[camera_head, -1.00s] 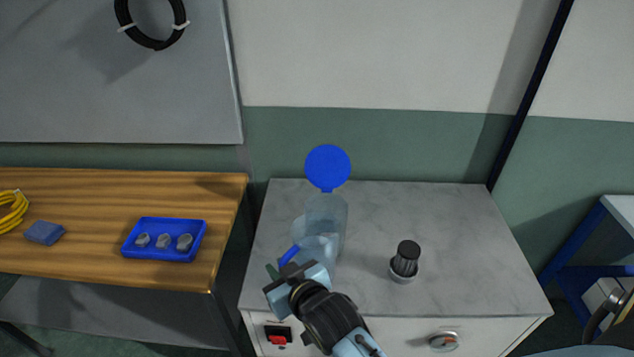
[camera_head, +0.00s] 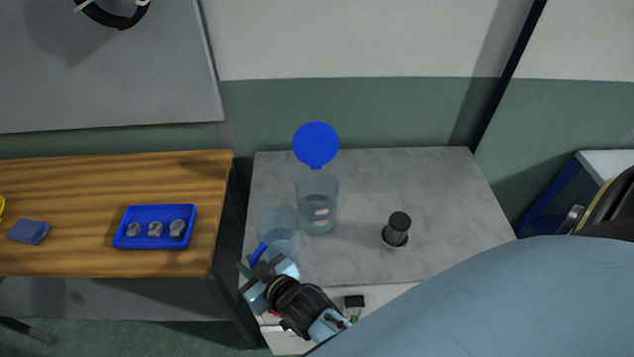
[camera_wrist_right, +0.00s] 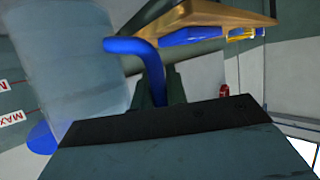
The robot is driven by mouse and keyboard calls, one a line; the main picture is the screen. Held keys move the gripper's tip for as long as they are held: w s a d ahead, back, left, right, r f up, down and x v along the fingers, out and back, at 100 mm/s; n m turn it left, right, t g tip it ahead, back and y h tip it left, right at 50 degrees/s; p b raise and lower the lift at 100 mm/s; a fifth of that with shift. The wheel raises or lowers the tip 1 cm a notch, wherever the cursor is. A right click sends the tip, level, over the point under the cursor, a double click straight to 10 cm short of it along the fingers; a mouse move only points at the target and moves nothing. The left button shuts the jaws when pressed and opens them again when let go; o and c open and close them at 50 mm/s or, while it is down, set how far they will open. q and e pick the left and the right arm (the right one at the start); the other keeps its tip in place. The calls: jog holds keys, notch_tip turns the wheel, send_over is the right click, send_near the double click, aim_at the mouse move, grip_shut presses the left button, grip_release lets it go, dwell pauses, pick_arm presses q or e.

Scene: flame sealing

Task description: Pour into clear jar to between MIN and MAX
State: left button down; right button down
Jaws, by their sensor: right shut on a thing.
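The clear jar (camera_head: 318,190) stands upright on the grey marbled top, its blue round lid (camera_head: 316,143) swung up at the back. Small label marks show on its front; MIN and MAX labels (camera_wrist_right: 10,117) show at the left edge of the right wrist view. A translucent pitcher (camera_head: 279,226) is at the jar's front left, its blue handle (camera_head: 258,252) toward me; the handle (camera_wrist_right: 148,60) also shows in the wrist view. My right gripper (camera_head: 259,265) is shut on this handle. I cannot tell the liquid levels. My left gripper is out of view.
A black knurled knob-like piece (camera_head: 397,228) stands right of the jar on the cabinet top (camera_head: 440,200). A wooden table (camera_head: 75,190) at left holds a blue tray (camera_head: 154,240) of metal parts and a blue block (camera_head: 29,231). The cabinet's back right is clear.

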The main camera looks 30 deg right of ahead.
jog(key=w+d+r+m+g+y+p, duration=0.1)
jog(key=d+r+m+y, duration=0.1)
jog(key=r, duration=0.5)
jog(key=w+d+r+m+g+y+p, duration=0.1)
jog(key=d+r+m+y, duration=0.1)
jog(key=d+r+m, duration=0.2)
jog(key=shift+w+d+r+y+p, duration=0.2)
jog(key=shift+w+r+y+p, duration=0.15)
jog(key=shift+r, duration=1.05)
jog(key=shift+w+d+r+m+y+b, duration=0.25)
jog(key=shift+m+b, duration=0.15)
jog(key=shift+b, duration=0.2)
jog(key=shift+d+r+m+b, duration=0.3)
jog(key=shift+r, duration=0.2)
jog(key=shift+w+d+r+m+y, duration=0.2)
jog(key=shift+d+r+m+y, duration=0.1)
jog(key=shift+r+y, duration=0.2)
dwell(0.8)
jog(key=shift+w+d+r+m+b, duration=0.2)
jog(key=shift+d+r+m+b, duration=0.35)
jog(key=shift+b, duration=0.2)
dwell(2.3)
